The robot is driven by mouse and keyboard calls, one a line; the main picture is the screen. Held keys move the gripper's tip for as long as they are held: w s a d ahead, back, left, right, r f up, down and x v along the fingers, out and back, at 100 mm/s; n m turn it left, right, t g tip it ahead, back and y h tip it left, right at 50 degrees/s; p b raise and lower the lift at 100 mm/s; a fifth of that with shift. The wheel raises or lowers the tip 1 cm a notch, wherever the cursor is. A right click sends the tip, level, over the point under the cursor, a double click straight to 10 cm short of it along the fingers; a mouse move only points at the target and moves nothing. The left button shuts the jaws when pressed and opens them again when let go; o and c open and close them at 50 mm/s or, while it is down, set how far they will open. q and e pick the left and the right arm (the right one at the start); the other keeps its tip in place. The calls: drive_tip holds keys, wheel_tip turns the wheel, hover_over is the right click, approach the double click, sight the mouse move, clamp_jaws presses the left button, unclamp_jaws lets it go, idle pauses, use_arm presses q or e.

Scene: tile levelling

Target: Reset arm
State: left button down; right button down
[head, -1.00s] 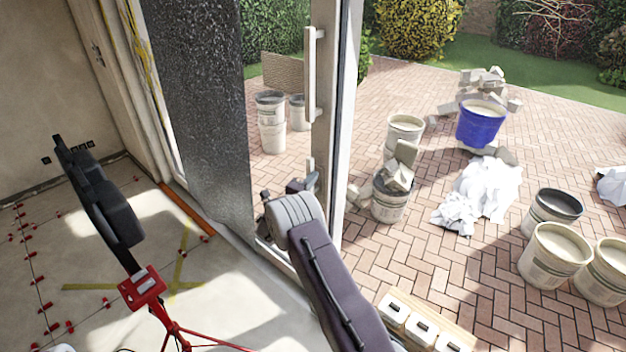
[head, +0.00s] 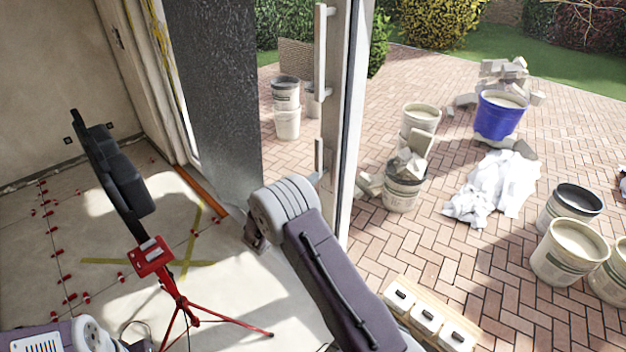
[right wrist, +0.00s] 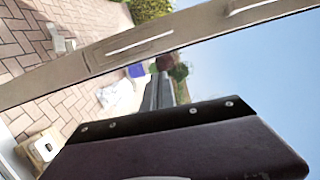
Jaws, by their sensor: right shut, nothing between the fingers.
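My right arm (head: 330,270) reaches up from the lower right toward the door frame, with its rounded pale joint in front of the frame's foot. In the right wrist view my right gripper (right wrist: 160,92) shows as two grey fingers side by side beyond the dark wrist body, shut and empty. In the head view its fingers are mostly hidden behind the arm. Part of my left arm (head: 85,333) shows at the bottom left; its fingers are out of view.
The door frame with its pale handle (head: 321,60) stands close beyond my right arm. A black lamp (head: 112,170) on a red tripod (head: 172,290) stands left. Outside on the paving are a blue bucket (head: 498,118), several pale buckets (head: 568,250) and white sheeting (head: 490,190).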

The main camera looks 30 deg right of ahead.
drive_tip(key=s+d+r+m+g, duration=0.4)
drive_tip(key=s+r+m, duration=0.15)
drive_tip(key=r, duration=0.25)
drive_tip(key=s+f+m+g+y, duration=0.4)
drive_tip(key=s+m, duration=0.3)
drive_tip(key=s, duration=0.6)
drive_tip(key=s+a+f+m+g+y, duration=0.2)
drive_tip(key=s+a+f+m+y, duration=0.85)
drive_tip(key=a+m, duration=0.6)
drive_tip(key=m, duration=0.3)
drive_tip(key=a+f+m+t+y, duration=0.1)
drive_tip(key=a+m, duration=0.1)
drive_tip(key=m, duration=0.3)
drive_tip(key=w+a+f+m+t, duration=0.1)
drive_tip(key=m, duration=0.3)
drive_tip(key=shift+a+f+y, duration=0.25)
drive_tip(key=shift+a, duration=0.05)
